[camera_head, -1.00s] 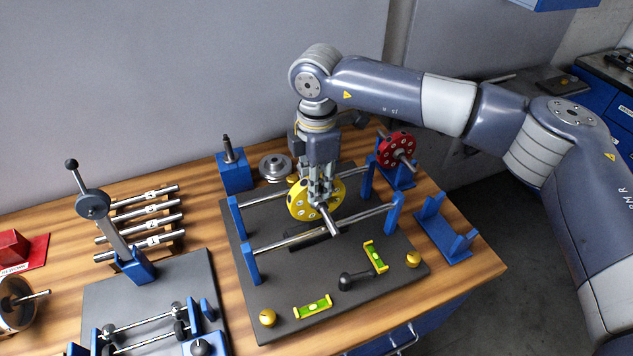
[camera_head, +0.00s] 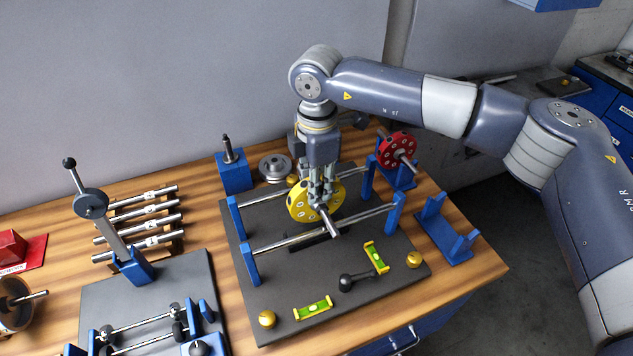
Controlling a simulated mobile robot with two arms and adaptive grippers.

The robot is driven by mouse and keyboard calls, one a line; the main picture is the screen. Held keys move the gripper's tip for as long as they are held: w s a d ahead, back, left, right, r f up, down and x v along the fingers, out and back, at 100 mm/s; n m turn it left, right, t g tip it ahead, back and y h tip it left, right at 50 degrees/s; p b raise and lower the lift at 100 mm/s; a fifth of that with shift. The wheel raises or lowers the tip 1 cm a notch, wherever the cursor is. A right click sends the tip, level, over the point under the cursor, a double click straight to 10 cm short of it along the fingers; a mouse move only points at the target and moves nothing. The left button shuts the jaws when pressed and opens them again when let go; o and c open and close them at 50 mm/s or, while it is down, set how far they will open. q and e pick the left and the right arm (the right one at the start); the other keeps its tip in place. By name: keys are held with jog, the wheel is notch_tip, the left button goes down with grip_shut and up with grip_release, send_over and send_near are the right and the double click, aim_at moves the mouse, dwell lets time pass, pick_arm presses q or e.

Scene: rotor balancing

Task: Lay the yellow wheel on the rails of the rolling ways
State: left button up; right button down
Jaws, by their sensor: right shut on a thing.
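The yellow wheel (camera_head: 301,200) has dark holes and a steel shaft (camera_head: 331,222) through its middle. It is upright between the two steel rails of the rolling ways (camera_head: 275,241), which blue posts carry on a dark base plate. My right gripper (camera_head: 321,203) points down from above and is shut on the wheel's shaft. The shaft's near end is at the front rail; I cannot tell if it touches. The gripper hides part of the wheel and the far end of the shaft. My left gripper is not in view.
A red wheel (camera_head: 396,150) sits in a blue stand at the back right, close to my right gripper. An empty blue cradle (camera_head: 444,230) is at the right. Two green levels (camera_head: 313,307) lie on the base plate. Several shafts (camera_head: 147,225) lie in a rack at the left.

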jog(key=shift+f+b, duration=0.35)
jog(key=shift+b, duration=0.05)
jog(key=c, duration=1.4)
grip_release()
jog(key=shift+o, duration=0.2)
jog(key=shift+s, duration=0.1)
jog(key=shift+f, duration=0.2)
jog(key=shift+c, duration=0.4)
jog(key=shift+r, duration=0.1)
notch_tip(320, 180, up, 9)
jog(key=p, duration=0.3)
